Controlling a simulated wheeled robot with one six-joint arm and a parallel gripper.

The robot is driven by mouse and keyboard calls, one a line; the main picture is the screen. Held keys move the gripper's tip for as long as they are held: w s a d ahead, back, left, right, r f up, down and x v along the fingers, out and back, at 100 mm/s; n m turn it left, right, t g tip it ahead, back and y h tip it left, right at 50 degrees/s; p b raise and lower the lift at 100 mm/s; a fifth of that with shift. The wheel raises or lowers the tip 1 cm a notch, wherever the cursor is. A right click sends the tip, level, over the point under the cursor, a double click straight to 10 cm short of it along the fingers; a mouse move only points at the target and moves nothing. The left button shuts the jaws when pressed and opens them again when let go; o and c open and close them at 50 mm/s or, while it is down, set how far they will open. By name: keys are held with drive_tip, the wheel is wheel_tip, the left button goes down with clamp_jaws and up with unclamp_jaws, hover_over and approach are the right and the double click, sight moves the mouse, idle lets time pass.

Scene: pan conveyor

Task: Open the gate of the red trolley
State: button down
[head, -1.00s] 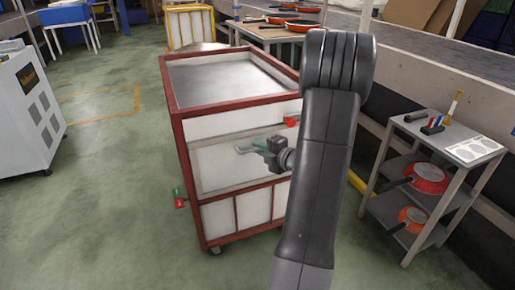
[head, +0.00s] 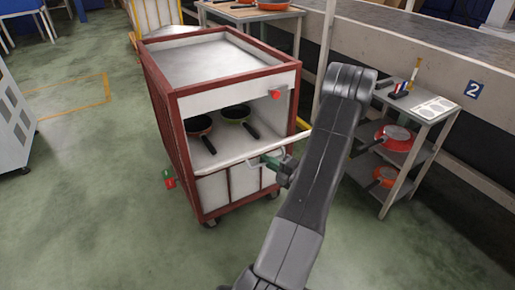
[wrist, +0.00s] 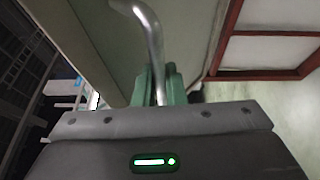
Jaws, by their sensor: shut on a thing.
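The red trolley (head: 172,110) has a red frame and a grey top. Its white gate (head: 225,161) is swung down and outward, seen almost edge-on in the head view, and the front is open above it. My gripper (head: 275,160) is shut on the gate's metal handle (wrist: 150,35), with green fingers (wrist: 152,85) around the bar in the wrist view.
A grey shelf stand (head: 431,108) with red pans (head: 395,138) stands close to the right of my arm. A table (head: 250,13) with pans is behind the trolley. A red and green part (head: 169,179) sticks out at lower left.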

wheel_tip(320, 180, down, 10)
drive_tip(key=s+d+n+t+y+b, duration=0.1)
drive_tip(key=s+y+b, duration=0.1)
drive_tip(key=b, duration=0.2)
drive_tip(key=shift+s+d+y+b, duration=0.3)
drive_tip(key=shift+d+y+b, duration=0.05)
drive_tip(key=shift+y, duration=0.05)
drive_tip(key=shift+f, duration=0.1)
drive_tip(key=c, duration=1.5)
unclamp_jaws()
drive_tip(key=shift+d, duration=0.1)
drive_tip(key=p+v, duration=0.3)
drive_tip(key=v, duration=1)
drive_tip(key=shift+s+d+f, duration=0.15)
drive_tip(key=shift+s+d, duration=0.05)
